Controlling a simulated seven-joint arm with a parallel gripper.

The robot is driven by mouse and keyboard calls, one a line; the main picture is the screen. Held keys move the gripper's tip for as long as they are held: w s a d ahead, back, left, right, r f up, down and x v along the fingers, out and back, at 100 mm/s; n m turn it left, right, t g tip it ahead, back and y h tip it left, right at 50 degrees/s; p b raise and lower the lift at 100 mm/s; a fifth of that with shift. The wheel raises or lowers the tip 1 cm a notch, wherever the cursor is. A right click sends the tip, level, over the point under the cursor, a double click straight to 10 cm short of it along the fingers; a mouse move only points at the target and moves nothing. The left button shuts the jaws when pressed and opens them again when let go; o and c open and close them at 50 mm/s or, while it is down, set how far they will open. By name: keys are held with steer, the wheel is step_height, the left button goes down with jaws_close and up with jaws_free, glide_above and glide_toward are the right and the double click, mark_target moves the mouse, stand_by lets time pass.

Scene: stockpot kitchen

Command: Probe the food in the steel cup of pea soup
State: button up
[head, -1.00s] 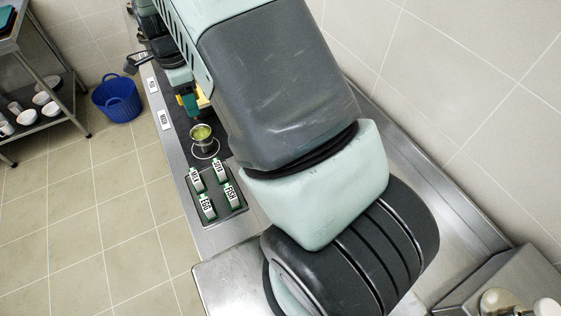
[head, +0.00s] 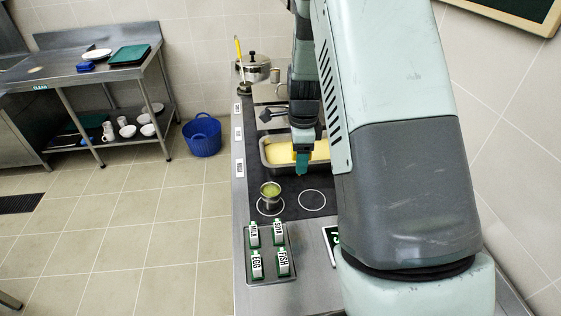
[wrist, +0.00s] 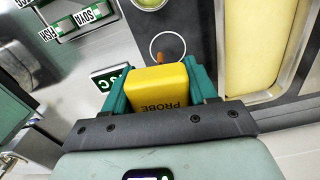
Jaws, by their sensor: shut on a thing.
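The steel cup of pea soup (head: 270,196) stands upright inside a white ring on the dark counter strip, green soup showing at its top. In the wrist view, part of a green-filled round vessel, apparently this cup (wrist: 150,3), is cut off by the top edge. My gripper (wrist: 157,88) has teal fingers shut on a yellow block marked PROBE (wrist: 160,82). A small orange-brown piece (wrist: 186,58) shows just beyond the block; I cannot tell what it is. In the head view my gripper (head: 302,160) is beyond and right of the cup, apart from it.
A rectangular steel pan of yellow food (head: 272,153) stands behind the cup. An empty white ring (head: 312,200) lies right of it. In front, a dark tray (head: 270,270) holds several labelled green-and-white pieces. A lidded pot (head: 255,70) stands farther back.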

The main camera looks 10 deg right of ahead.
steer(key=s+d+m, duration=0.2)
steer(key=s+d, duration=0.3)
steer(key=d, duration=0.6)
steer(key=s+d+m, duration=0.2)
steer(key=s+d, duration=0.4)
steer(key=d, duration=0.5)
steer(key=shift+s+d+f, duration=0.15)
steer(key=shift+s+d, duration=0.15)
steer(key=shift+d, duration=0.1)
steer(key=shift+f, duration=0.1)
